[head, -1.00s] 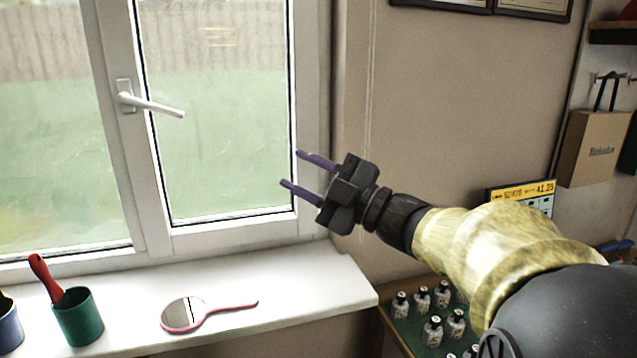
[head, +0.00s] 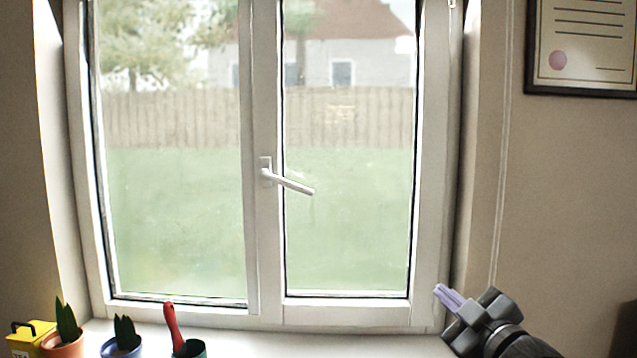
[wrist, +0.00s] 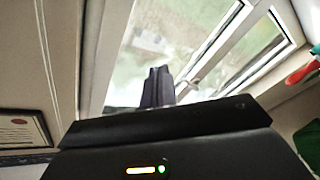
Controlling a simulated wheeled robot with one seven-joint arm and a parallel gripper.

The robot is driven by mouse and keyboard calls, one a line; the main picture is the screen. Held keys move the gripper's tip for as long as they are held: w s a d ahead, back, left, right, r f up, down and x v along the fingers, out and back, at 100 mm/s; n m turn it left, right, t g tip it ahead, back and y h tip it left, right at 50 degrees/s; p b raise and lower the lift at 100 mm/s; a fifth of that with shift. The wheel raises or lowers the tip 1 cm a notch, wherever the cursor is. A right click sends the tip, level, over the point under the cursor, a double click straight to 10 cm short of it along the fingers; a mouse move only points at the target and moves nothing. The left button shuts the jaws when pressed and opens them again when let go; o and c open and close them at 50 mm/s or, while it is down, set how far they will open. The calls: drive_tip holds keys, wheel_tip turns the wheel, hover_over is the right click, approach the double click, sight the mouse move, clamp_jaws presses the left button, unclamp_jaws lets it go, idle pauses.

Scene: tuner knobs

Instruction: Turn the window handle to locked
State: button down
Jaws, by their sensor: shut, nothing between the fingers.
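The white window handle (head: 290,182) sits on the middle upright of the window frame (head: 268,240). Its lever points right and slightly down from its base plate. In the wrist view the handle (wrist: 194,83) shows small, just right of the fingers. My gripper (head: 447,294) is at the lower right of the head view, well right of and below the handle, touching nothing. Its two purple fingers are together and empty, pointing up and left. The closed fingers also show in the wrist view (wrist: 158,87).
The sill (head: 300,345) runs below the window. A yellow box (head: 30,338), potted plants (head: 66,325) and a green cup (head: 190,348) with a red-handled tool (head: 172,327) stand on its left. A framed certificate (head: 582,48) hangs right. The space before the handle is clear.

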wheel_tip(320, 180, down, 17)
drive_tip(key=s+d+m+g+h, duration=0.1)
drive_tip(key=s+m+g+h, duration=0.1)
drive_tip(key=m+g+h, duration=0.5)
drive_tip(key=s+a+f+m+g, duration=0.2)
drive_tip(key=s+f+g, duration=0.2)
drive_tip(key=s+f, duration=0.3)
drive_tip(key=s+a+f+m+g, duration=0.3)
drive_tip(key=s+f+g, duration=0.1)
drive_tip(key=s+f, duration=0.3)
drive_tip(key=shift+s+y, duration=0.4)
drive_tip(key=shift+s, duration=0.1)
